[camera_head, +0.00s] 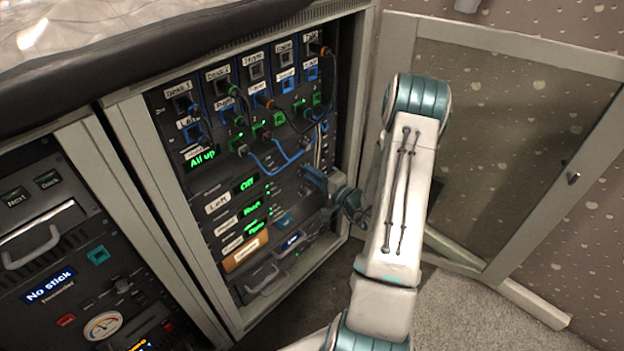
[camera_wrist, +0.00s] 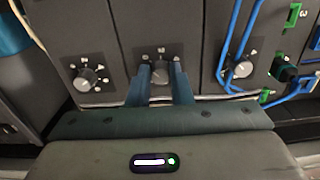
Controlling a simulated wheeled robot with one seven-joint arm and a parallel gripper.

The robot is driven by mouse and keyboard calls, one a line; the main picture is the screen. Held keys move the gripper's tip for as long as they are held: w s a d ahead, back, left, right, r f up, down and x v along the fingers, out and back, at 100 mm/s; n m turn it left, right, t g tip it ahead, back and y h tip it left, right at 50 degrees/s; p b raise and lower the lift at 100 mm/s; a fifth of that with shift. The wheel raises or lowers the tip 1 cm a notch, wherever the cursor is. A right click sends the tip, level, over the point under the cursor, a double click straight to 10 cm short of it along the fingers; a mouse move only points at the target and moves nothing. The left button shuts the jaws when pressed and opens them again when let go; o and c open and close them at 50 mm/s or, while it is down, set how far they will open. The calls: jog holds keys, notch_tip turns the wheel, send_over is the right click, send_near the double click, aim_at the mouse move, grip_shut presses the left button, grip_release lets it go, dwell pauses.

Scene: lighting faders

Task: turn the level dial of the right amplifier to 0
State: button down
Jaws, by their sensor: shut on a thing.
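My gripper (camera_head: 318,184) is at the right side of the rack's lower modules in the head view. In the wrist view its two blue fingers (camera_wrist: 160,84) are shut on a grey dial knob (camera_wrist: 160,74), the middle of three dials in a row. The knob shows between the fingertips; its pointer is not readable. The scale marks around it are too small to read. The amplifier label is not readable in the wrist view, and my gripper hides the dials in the head view.
The other two dials, one left (camera_wrist: 87,79) and one right (camera_wrist: 241,68), stand free in the wrist view. Blue cables (camera_wrist: 234,40) hang close by the right dial. A patch panel (camera_head: 240,115) with several cables is above. An open door (camera_head: 500,130) stands right of my arm.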

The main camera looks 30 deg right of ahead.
dwell(0.4)
jog(key=c, duration=1.3)
grip_release()
jog(key=shift+s, duration=0.1)
jog(key=p+v, duration=0.1)
jog(key=v, duration=1.2)
jog(key=shift+s+d+p, duration=0.15)
jog(key=shift+s+p, duration=0.2)
